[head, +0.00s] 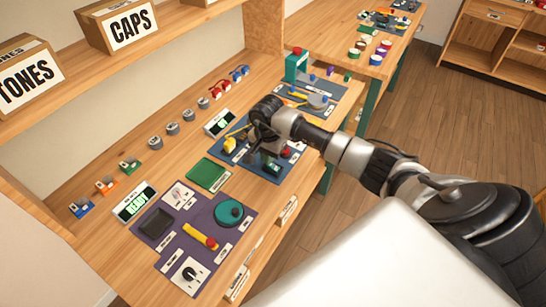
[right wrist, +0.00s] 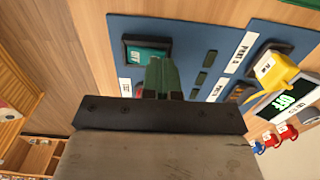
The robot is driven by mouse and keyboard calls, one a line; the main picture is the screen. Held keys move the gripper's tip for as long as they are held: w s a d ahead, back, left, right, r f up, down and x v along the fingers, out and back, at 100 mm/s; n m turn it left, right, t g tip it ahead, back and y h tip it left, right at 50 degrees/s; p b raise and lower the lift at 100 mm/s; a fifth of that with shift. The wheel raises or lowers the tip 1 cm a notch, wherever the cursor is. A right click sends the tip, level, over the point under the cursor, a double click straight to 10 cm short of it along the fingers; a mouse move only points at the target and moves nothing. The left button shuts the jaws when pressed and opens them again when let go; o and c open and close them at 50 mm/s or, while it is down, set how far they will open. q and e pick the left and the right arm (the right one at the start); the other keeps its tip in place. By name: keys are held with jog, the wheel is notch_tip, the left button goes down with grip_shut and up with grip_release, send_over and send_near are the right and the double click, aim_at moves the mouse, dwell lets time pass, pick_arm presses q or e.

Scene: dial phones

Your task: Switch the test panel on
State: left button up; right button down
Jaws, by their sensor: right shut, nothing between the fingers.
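A blue panel (head: 222,157) lies on the bench in the head view, partly hidden by my right arm. It also fills the upper part of the right wrist view (right wrist: 190,30). On it there is a teal rocker-like switch (right wrist: 147,53) in a black frame. My right gripper (right wrist: 163,75) is shut and empty, its green-grey fingertips in front of the switch's lower right edge in that view; I cannot tell whether they touch it. In the head view the right gripper (head: 270,166) is over the blue panel. My left gripper is not in view.
A yellow part (right wrist: 275,70) and a display with green characters (right wrist: 290,98) are beside the panel's ports. A purple panel (head: 165,249) and a READY display (head: 135,202) are at the front left. A green mat (head: 207,173) lies between the panels. A shelf with boxes (head: 118,25) overhangs the bench.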

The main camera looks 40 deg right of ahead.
jog(key=shift+f+b, duration=0.55)
jog(key=shift+f, duration=0.1)
jog(key=shift+r, duration=0.1)
jog(key=shift+r+p, duration=2.05)
jog(key=shift+r, duration=1.45)
